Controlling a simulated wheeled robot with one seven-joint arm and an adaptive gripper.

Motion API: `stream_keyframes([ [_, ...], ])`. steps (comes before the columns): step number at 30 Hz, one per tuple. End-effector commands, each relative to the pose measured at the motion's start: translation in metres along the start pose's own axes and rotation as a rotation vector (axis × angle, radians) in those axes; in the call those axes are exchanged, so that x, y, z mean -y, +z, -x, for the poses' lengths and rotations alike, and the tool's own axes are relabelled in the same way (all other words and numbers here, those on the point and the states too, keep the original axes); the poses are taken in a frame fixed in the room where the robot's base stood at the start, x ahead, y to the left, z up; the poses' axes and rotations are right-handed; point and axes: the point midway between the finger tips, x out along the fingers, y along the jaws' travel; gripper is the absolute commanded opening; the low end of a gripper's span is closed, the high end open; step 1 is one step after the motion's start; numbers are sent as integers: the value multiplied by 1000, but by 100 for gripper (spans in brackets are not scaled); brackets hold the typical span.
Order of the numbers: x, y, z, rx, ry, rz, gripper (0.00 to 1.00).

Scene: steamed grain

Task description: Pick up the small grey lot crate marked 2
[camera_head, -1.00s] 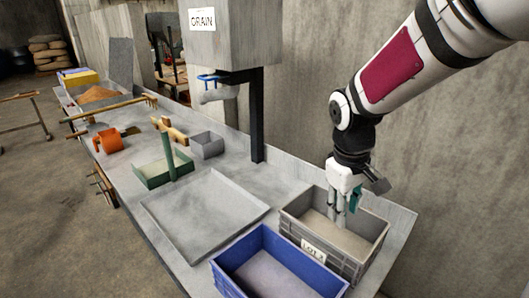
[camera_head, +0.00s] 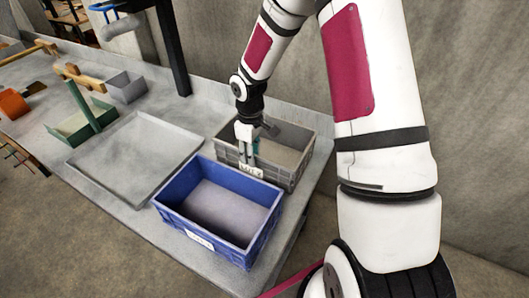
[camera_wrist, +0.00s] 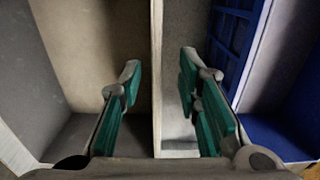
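The grey lot crate (camera_head: 276,178) stands on the metal bench near its right end in the head view. A white label (camera_head: 250,170) on its near wall appears to read LOT 2. My gripper (camera_head: 247,158) is at this near wall, pointing down. In the wrist view my gripper (camera_wrist: 160,68) is open, its teal-padded fingers on either side of the crate's wall (camera_wrist: 157,100). The left finger is over the crate's inside, the right finger on the blue crate's side. Gaps show between both fingers and the wall. The crate looks empty where visible.
A blue crate (camera_head: 262,232) stands just in front of the grey one, also in the wrist view (camera_wrist: 232,45). A flat metal tray (camera_head: 135,160) lies left. A green tray (camera_head: 75,128) and a small grey box (camera_head: 126,90) are farther left. A concrete wall rises behind.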

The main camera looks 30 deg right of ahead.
Motion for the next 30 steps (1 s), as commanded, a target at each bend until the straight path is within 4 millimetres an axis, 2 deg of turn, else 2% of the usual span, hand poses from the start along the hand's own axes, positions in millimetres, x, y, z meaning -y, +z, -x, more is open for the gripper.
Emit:
stream_keyframes([
  [3,0,-1,-15,0,-1,1,31],
  [10,-1,-2,-30,0,0,-1,31],
  [19,-3,-8,-68,1,0,0,31],
  [28,-3,-8,-74,-1,1,0,31],
  [29,-3,-8,-74,-1,1,0,29],
  [30,-3,-8,-74,-1,1,0,20],
])
